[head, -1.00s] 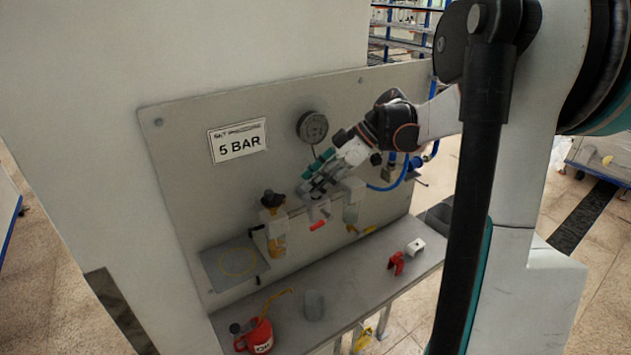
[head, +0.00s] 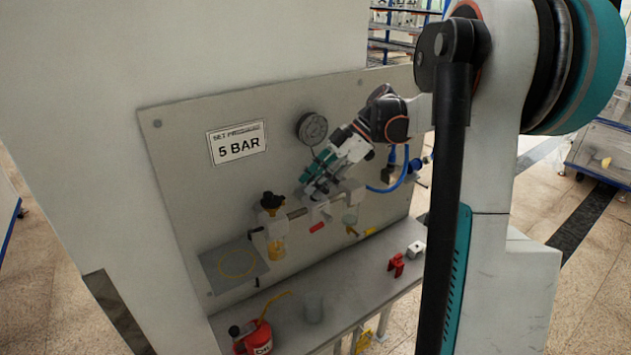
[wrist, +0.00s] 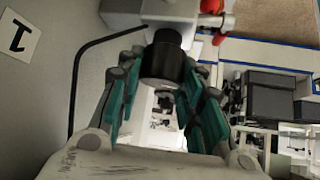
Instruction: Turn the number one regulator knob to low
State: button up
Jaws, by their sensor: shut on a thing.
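The number one regulator knob (wrist: 163,58) is a black cylinder in the wrist view, beside a white label (wrist: 17,37) marked 1. My gripper (wrist: 165,82) has its teal-padded fingers around it, closed on its sides. In the head view my gripper (head: 312,192) is at the regulator (head: 318,210) in the middle of the panel's row of fittings, and it hides the knob there. No low mark or pointer on the knob can be made out.
A round gauge (head: 312,128) and a 5 BAR sign (head: 237,142) are on the panel above. A black-topped filter unit (head: 276,228) is to the left. The shelf holds a red oil can (head: 256,338), a grey cup (head: 313,307) and a red clip (head: 397,266). Blue hose (head: 390,186) runs right.

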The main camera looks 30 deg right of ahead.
jog(key=o, duration=1.1)
jog(key=shift+f, duration=0.15)
jog(key=v, duration=1.2)
